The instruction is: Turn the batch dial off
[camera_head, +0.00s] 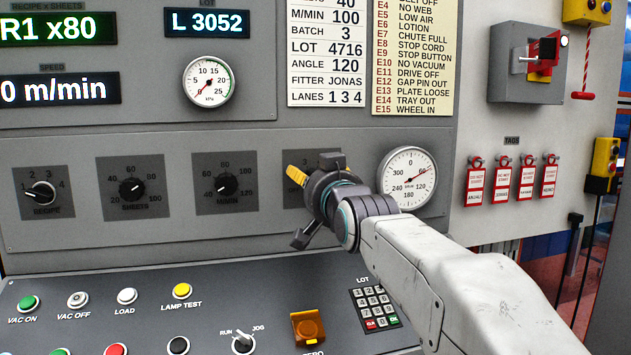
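A dark dial plate (291,200) is the fourth in the row on the grey panel. It shows a "3" at its upper left, but my gripper hides its name and most of its face, so I cannot read it as the batch dial. A yellow piece (296,172) sticks out there; I cannot tell whether it is the dial's handle. My gripper (312,200) is in front of this plate, its dark fingers spread apart, one above and one low at the left. Contact with the dial cannot be seen.
To the left are the recipe dial (41,193), sheets dial (132,188) and m/min dial (227,184). A round degree gauge (408,178) is just right of my gripper. Below, a sloping desk holds buttons, a run/jog switch (243,342), an amber cover (308,327) and a keypad (374,308).

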